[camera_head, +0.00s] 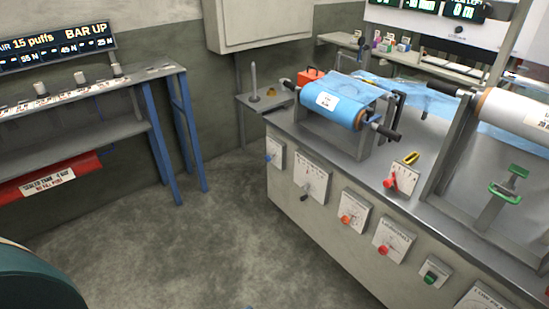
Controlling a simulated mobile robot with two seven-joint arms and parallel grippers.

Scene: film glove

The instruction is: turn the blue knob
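A small blue knob (268,157) sticks out from a pale plate (276,152) at the left end of the machine bench's front face. It is small in the head view, and I cannot tell which way it is turned. Neither of my grippers shows in this view.
A blue film roll (340,100) sits on top. A blue-legged shelf (165,130) stands left. The concrete floor (190,245) between is clear.

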